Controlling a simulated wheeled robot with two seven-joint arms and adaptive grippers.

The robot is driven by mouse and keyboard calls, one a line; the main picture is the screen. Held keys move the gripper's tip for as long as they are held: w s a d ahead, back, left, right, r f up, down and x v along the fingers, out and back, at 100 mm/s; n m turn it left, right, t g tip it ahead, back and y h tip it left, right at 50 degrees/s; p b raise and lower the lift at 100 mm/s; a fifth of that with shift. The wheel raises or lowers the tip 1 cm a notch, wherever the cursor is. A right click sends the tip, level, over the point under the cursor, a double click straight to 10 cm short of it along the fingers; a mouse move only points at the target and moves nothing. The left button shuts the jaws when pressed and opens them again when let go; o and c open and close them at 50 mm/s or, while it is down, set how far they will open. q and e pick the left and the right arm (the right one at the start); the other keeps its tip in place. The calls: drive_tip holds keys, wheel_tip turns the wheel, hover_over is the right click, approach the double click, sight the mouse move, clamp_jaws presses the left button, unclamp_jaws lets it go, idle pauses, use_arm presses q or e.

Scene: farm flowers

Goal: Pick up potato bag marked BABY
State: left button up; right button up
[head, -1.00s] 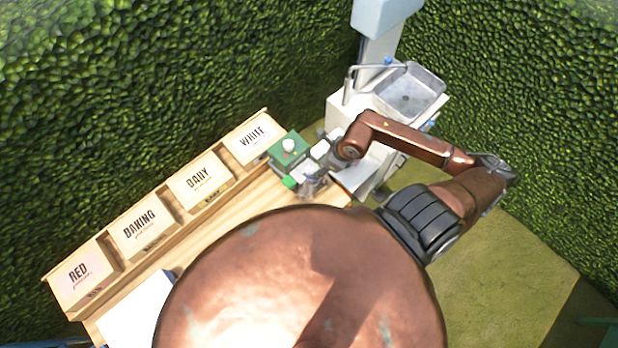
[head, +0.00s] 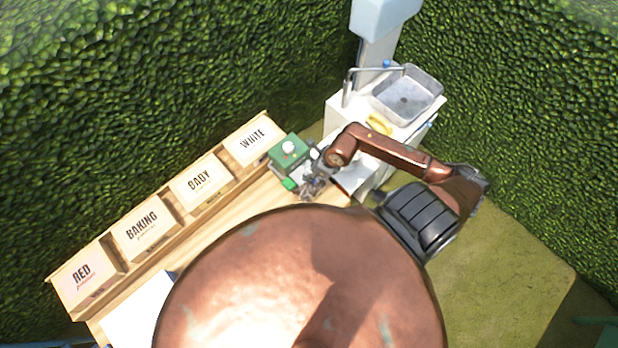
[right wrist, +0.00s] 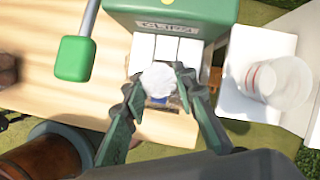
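The bin marked BABY (head: 200,182) stands in the wooden rack in the head view, between the bins marked BAKING (head: 143,227) and WHITE (head: 252,139). No separate bag can be made out there. My right gripper (head: 313,187) is right of the BABY bin, apart from it, beside a green machine. In the right wrist view, its fingers (right wrist: 157,82) are spread, with a small white round thing (right wrist: 157,76) showing between them. No firm grip on it is visible. My left gripper is not in view.
The green machine (head: 290,147) stands at the rack's right end; its green lever end (right wrist: 74,58) shows in the wrist view. A clear cup (right wrist: 280,82) is right of the fingers. A sink (head: 408,95) is at the back right. The RED bin (head: 85,278) is far left.

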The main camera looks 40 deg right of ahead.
clamp_jaws()
drive_tip(key=shift+r, duration=0.2)
idle(0.6)
